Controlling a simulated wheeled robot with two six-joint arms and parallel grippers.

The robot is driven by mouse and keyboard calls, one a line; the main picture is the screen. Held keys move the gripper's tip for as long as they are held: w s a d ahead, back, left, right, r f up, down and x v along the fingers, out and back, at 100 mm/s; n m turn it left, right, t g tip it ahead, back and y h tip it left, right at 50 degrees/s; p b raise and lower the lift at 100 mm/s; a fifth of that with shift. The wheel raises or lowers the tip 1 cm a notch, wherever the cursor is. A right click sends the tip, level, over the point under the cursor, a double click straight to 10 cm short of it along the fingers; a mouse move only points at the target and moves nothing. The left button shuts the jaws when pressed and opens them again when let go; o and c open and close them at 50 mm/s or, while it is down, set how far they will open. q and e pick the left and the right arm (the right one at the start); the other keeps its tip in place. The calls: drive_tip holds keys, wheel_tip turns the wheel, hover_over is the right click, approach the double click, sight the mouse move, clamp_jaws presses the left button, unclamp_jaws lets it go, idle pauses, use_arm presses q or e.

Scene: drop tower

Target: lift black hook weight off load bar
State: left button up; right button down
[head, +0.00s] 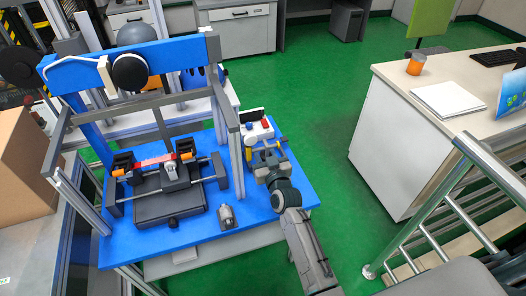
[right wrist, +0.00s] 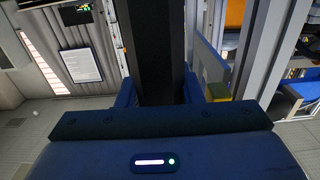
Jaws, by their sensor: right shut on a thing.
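My right gripper (head: 264,160) is at the right side of the blue table (head: 265,205), beside a small white unit. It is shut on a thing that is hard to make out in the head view. In the right wrist view, a long dark bar-like thing (right wrist: 155,50) stands between the blue fingers. I cannot tell whether this is the black hook weight. A red bar (head: 157,160) lies across the black apparatus at the foot of the tower. I cannot tell which part is the load bar. My left gripper is out of view.
The drop tower's blue crossbeam (head: 170,54) carries a black disc (head: 130,72). A silver cylinder (head: 227,217) stands near the table's front. The small white unit (head: 258,132) has red and blue parts. A metal railing (head: 450,205) is at the right; green floor is open beyond.

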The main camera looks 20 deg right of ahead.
sight(268, 149)
drive_tip(key=s+b, duration=0.1)
drive_tip(key=s, duration=0.6)
drive_tip(key=shift+r, duration=0.15)
idle(0.7)
drive_tip(key=shift+d+r, duration=0.1)
drive_tip(key=shift+r, duration=0.05)
drive_tip(key=shift+s+r+p, duration=0.3)
drive_tip(key=shift+r+p, duration=0.3)
drive_tip(key=shift+r, duration=0.2)
drive_tip(key=shift+s+r+p, duration=0.35)
drive_tip(key=shift+r+p, duration=0.25)
drive_tip(key=shift+r, duration=0.2)
drive_tip(key=shift+s+r+p, duration=0.3)
drive_tip(key=shift+r+p, duration=0.3)
drive_tip(key=shift+r, duration=0.2)
